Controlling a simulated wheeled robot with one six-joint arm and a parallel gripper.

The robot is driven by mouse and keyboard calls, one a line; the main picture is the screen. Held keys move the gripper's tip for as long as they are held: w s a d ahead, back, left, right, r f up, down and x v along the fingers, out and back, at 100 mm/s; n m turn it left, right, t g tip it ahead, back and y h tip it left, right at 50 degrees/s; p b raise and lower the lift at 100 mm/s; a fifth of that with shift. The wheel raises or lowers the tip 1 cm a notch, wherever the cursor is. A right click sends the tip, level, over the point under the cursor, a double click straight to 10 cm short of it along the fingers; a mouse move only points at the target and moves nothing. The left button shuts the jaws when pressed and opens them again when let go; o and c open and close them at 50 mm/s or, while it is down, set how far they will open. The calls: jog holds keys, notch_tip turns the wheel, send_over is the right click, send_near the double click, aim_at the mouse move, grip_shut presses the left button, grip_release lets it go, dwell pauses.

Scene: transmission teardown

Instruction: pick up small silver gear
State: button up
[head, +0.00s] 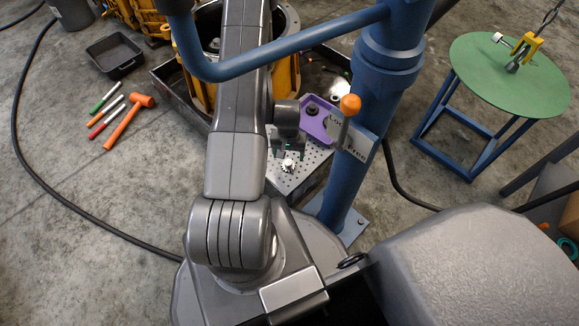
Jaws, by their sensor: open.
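The small silver gear (288,165) rests on a perforated metal plate (316,160), just right of my arm and left of the blue post. My gripper (287,153) hangs just above or beside the gear, its dark fingers pointing down. The fingers are small in this view and I cannot tell the exact height gap. The gear shows below the fingertips and nothing is seen held between them.
A purple tray (316,120) with a dark round part lies behind the plate. A blue post (360,150) with an orange-knobbed lever (350,106) stands close at right. A yellow housing (287,80) sits behind. An orange mallet (128,122) and markers lie on the floor at left.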

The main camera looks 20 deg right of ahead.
aim_at(288, 162)
jog(key=f+b, duration=0.1)
jog(key=f, duration=0.3)
jog(key=f+b, duration=0.1)
jog(key=f, duration=0.1)
jog(key=shift+w+b, duration=0.25)
jog(key=shift+b, duration=0.1)
jog(key=c, duration=1.3)
